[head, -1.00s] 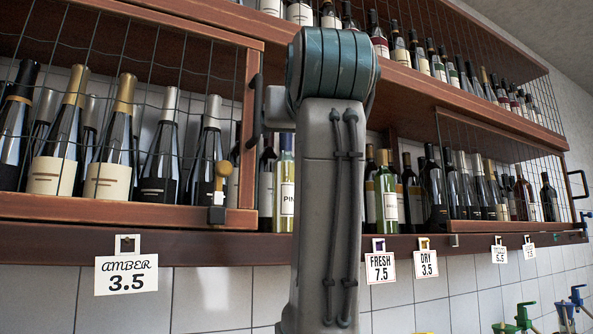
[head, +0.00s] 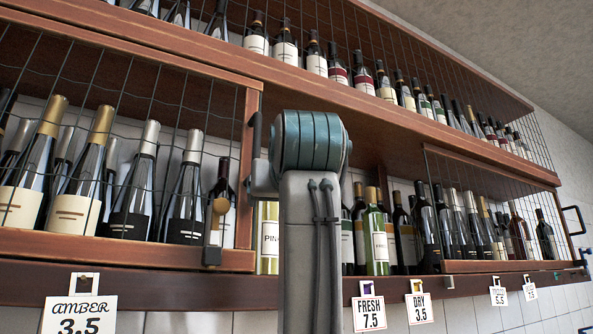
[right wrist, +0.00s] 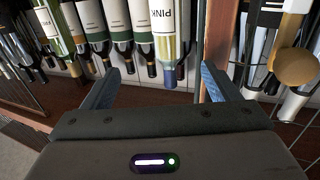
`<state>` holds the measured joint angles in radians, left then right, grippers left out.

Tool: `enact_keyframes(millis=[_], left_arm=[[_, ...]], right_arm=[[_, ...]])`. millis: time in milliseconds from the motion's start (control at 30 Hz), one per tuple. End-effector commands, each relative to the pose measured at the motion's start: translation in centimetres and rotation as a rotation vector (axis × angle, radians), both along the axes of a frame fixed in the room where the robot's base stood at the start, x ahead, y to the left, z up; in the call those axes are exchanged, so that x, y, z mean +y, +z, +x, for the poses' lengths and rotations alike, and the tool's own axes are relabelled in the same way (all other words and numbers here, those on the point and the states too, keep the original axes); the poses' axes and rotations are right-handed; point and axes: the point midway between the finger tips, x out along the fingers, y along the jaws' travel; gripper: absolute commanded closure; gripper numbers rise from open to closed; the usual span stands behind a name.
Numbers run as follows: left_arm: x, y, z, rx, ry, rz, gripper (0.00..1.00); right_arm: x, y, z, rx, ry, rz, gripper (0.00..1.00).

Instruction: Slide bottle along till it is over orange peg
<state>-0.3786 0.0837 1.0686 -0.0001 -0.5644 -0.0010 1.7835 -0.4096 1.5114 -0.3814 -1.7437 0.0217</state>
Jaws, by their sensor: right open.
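A pale bottle labelled "PIN…" (head: 268,240) stands on the lower shelf, partly hidden by my right arm. In the right wrist view, where things appear upside down, the bottle labelled "PINK" (right wrist: 163,22) has its neck near the mouth of my right gripper (right wrist: 160,88). The gripper's two blue fingers are wide apart, with nothing clamped between them. In the head view my arm hides this gripper. Coloured pegs hold the price tags on the shelf edge; the one above the "DRY 3.5" tag looks yellow-orange (head: 416,286). My left gripper is out of view.
A wire-mesh door (head: 130,150) covers bottles at the left; another mesh panel (head: 490,200) covers bottles at the right. A yellow-green bottle (head: 376,240) and several dark bottles stand in the open part. An upper shelf (head: 330,92) runs above.

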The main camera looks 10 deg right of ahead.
Motion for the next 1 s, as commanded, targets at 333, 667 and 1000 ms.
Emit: enact_keyframes(millis=[333, 667, 1000], left_arm=[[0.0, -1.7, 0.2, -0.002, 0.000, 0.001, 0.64], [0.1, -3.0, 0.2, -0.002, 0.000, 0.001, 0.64], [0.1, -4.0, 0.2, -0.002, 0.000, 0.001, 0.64]], right_arm=[[-0.1, 0.1, -2.6, -0.013, -0.001, 0.004, 0.18], [-0.2, 0.2, -5.1, -0.017, -0.002, 0.006, 0.18], [-0.3, 0.2, -7.2, -0.017, -0.002, 0.006, 0.18]])
